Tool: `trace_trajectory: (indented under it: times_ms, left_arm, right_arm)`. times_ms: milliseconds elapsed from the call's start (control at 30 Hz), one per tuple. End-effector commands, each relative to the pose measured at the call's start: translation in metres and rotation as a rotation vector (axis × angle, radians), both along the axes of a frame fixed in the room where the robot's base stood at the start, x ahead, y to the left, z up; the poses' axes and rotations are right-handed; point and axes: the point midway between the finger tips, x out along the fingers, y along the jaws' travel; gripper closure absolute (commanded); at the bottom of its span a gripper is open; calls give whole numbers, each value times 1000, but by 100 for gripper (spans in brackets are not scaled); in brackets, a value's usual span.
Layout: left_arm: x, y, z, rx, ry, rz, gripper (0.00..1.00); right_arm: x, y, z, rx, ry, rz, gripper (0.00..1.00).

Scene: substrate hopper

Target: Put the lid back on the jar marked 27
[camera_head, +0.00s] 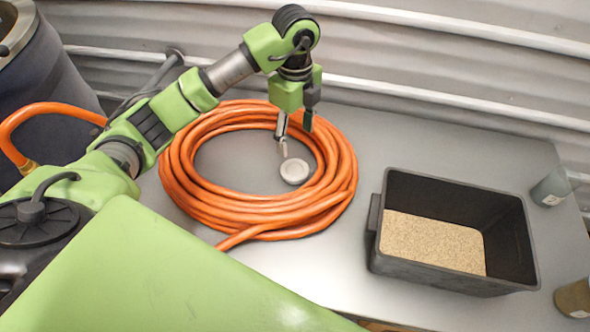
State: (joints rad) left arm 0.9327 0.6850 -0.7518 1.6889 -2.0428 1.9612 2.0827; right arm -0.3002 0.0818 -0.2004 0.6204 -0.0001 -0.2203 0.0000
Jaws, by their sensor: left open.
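A small round pale grey lid (294,172) lies inside the coil of orange hose, near the coil's right inner side. My left gripper (297,142) is open and empty, pointing down just above the lid; one fingertip is close to the lid's upper edge, and I cannot tell whether it touches. Two jars stand at the right: a grey-green jar (550,188) behind the bin's right end and a brownish jar (574,299) nearer me, cut by the frame edge. Both bear small pale labels, too small to read, so I cannot tell which is 27. My right gripper is not in view.
The thick orange hose coil (185,180) rings the lid on the grey table (440,140). A dark bin (455,282) with tan granules stands between coil and jars. A ribbed metal wall (430,60) closes the back. A dark drum (45,75) stands at far left.

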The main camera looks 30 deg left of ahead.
Motion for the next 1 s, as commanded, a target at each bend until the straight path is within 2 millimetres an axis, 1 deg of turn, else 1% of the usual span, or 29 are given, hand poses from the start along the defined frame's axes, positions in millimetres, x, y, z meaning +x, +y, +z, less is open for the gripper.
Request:
trace_trajectory:
  times_ms: [33,200,333,500,767,867,1000]
  left_arm:
    - [-2,0,-9,0,7,0,42]
    - [-3,0,-43,0,7,-1,42]
    - [-2,0,-62,0,5,-1,42]
    - [-1,0,-71,0,2,-2,42]
    - [-1,0,-71,0,2,-2,42]
    - [-2,0,-76,0,5,-1,42]
    - [-2,1,-92,-1,6,-1,42]
  right_arm:
    - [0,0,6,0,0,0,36]
    - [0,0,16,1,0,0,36]
    - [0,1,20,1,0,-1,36]
    - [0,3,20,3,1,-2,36]
    - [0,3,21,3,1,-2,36]
    - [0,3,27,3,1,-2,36]
    - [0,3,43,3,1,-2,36]
